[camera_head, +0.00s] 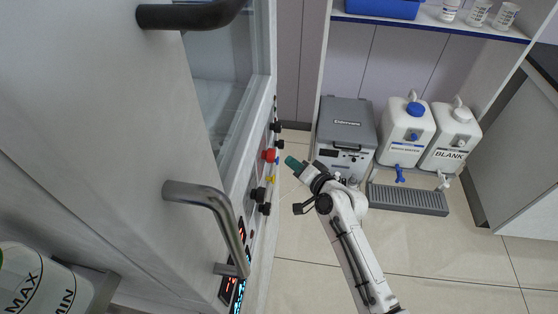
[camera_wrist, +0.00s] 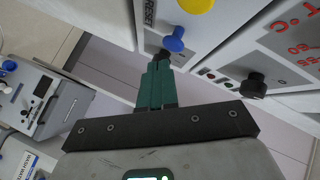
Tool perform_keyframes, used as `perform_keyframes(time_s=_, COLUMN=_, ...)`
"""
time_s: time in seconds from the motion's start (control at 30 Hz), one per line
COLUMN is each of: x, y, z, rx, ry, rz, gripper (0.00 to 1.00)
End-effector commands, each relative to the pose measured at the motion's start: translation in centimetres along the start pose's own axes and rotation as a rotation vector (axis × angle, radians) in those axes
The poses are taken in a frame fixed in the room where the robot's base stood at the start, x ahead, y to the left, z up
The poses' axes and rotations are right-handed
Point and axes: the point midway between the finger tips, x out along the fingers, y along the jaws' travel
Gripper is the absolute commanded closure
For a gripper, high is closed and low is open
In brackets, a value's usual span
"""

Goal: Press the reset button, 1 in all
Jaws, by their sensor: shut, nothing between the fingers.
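A blue round button (camera_wrist: 174,43) stands out from the white panel in the wrist view. The word RESET (camera_wrist: 149,12) is printed close to it, with a yellow button (camera_wrist: 197,4) at the top edge. My gripper (camera_wrist: 160,66) has its green fingers shut and empty. Their tips are just below the blue button in the picture; I cannot tell whether they touch it. In the head view my gripper (camera_head: 290,162) is right of the cabinet's control panel, level with a red button (camera_head: 268,155). The blue button is not clearly visible there.
Black knobs (camera_head: 264,208) stick out of the cabinet panel, and a metal door handle (camera_head: 208,205) is in front. A grey bench device (camera_head: 345,125) and two white canisters (camera_head: 406,135) stand on the right. Tiled floor (camera_head: 430,250) is clear at the lower right.

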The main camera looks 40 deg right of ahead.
Motion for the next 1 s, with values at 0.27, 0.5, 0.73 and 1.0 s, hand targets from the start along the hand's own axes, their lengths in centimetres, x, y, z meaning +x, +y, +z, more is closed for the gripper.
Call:
perform_keyframes(time_s=0.27, x=0.00, y=0.00, z=0.00, rx=0.000, ry=0.000, rz=0.000, gripper=1.00)
perform_keyframes(time_s=0.5, x=0.26, y=-0.29, z=0.18, rx=0.001, ry=-0.001, rz=0.000, gripper=1.00)
perform_keyframes(time_s=0.73, x=0.60, y=-0.50, z=0.41, rx=0.000, ry=0.000, rz=-0.001, gripper=1.00)
perform_keyframes(time_s=1.0, x=0.59, y=-0.48, z=0.42, rx=0.000, ry=0.000, rz=0.000, gripper=1.00)
